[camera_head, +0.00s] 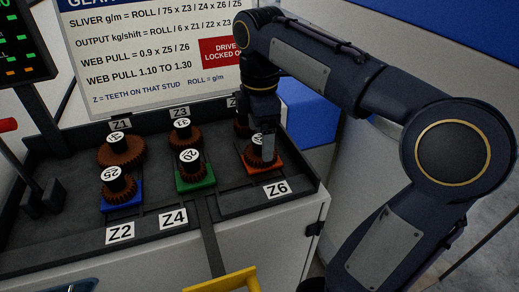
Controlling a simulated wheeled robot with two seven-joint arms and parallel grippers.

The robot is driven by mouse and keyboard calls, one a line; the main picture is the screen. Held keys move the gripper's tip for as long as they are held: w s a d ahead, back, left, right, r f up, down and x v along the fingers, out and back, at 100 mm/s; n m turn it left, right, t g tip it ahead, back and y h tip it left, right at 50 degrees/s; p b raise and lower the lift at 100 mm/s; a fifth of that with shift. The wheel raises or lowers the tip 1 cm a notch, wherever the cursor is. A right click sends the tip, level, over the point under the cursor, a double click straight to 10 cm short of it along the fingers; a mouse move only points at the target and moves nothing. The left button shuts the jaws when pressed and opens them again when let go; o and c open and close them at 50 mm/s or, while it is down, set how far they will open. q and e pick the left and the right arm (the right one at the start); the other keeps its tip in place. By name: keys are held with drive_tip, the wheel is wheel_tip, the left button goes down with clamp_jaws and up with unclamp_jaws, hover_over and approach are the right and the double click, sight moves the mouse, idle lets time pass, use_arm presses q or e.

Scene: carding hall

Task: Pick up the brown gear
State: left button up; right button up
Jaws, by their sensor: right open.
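Several brown toothed gears with black hubs stand in the black tray (60,238). A large gear (118,155) is at Z1, and another gear (184,140) is at Z3. A gear marked 25 (118,193) stands on a blue square by Z2, and one marked 20 (190,170) on a green square by Z4. A gear (253,160) stands on a red-orange square by Z6. My right gripper (264,148) is open, pointing down at the Z6 gear and partly hiding its hub; contact cannot be told. A further gear (241,131) behind is partly hidden. My left gripper is not in view.
A sign board (150,45) with formulas stands behind the tray. A red-handled lever (8,125) and a dark display (22,42) are at left. A yellow handle (228,281) is at the bottom.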

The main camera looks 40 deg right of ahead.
sight(252, 154)
drive_tip(key=shift+s+f, duration=0.15)
drive_tip(key=shift+f, duration=1.7)
drive_tip(key=c, duration=1.1)
